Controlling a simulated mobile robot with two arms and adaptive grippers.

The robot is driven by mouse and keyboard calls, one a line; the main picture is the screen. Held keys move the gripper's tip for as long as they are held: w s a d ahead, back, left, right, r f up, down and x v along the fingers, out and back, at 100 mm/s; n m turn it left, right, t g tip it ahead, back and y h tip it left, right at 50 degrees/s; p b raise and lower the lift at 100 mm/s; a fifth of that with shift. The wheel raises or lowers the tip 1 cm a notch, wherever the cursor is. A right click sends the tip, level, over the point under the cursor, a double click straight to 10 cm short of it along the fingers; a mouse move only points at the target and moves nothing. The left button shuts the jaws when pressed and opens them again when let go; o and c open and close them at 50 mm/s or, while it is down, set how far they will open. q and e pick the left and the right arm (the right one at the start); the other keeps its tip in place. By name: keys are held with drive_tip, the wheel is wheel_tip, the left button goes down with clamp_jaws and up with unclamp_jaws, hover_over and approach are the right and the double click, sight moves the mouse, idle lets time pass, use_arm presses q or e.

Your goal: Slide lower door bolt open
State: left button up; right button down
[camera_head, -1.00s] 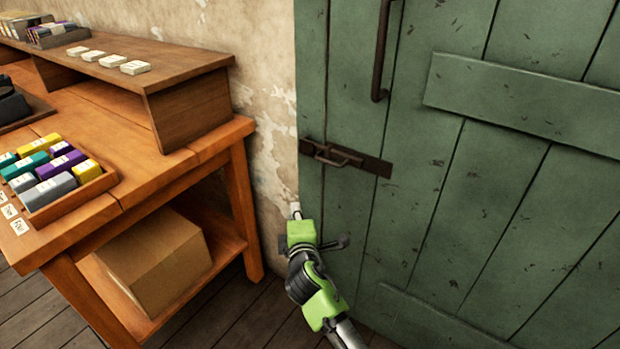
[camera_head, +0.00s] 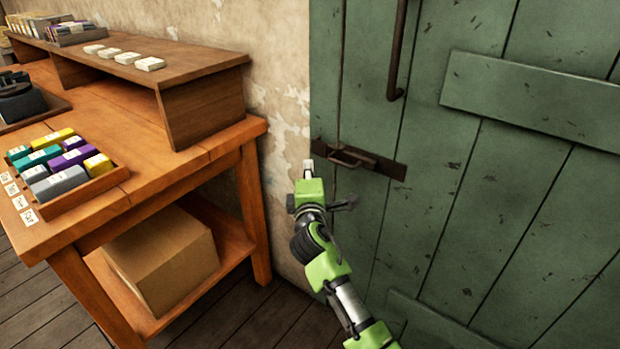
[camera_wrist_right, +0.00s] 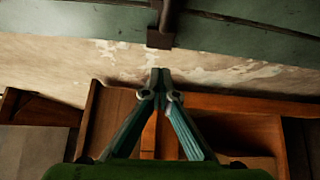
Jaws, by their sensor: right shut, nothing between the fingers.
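The lower door bolt (camera_head: 350,157) is a dark, rusty metal bar with a raised loop handle. It lies on a dark plate across the left edge of the green plank door (camera_head: 440,170). My right gripper (camera_head: 308,165) is shut and empty, at the left end of the bolt and slightly below it. I cannot tell whether it touches the plate. In the right wrist view the shut fingertips (camera_wrist_right: 160,72) point toward a dark bolt piece (camera_wrist_right: 160,38) at the door edge, with a gap in the picture. My left gripper is not in view.
A wooden workbench (camera_head: 190,165) with a shelf stands at the left, holding a tray of coloured boxes (camera_head: 68,200). A cardboard box (camera_head: 163,258) sits on its lower shelf. A dark door handle (camera_head: 397,50) is above the bolt. Bare wall lies between bench and door.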

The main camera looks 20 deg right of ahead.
drive_tip(key=w+d, duration=0.1)
drive_tip(key=d, duration=0.1)
drive_tip(key=w+d, duration=0.1)
drive_tip(key=shift+w+d+r, duration=0.1)
drive_tip(key=shift+w+d, duration=0.2)
drive_tip(key=shift+d, duration=0.05)
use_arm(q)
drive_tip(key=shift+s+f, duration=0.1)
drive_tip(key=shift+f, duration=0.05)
use_arm(e)
drive_tip(key=shift+s+d, duration=0.2)
drive_tip(key=shift+d, duration=0.15)
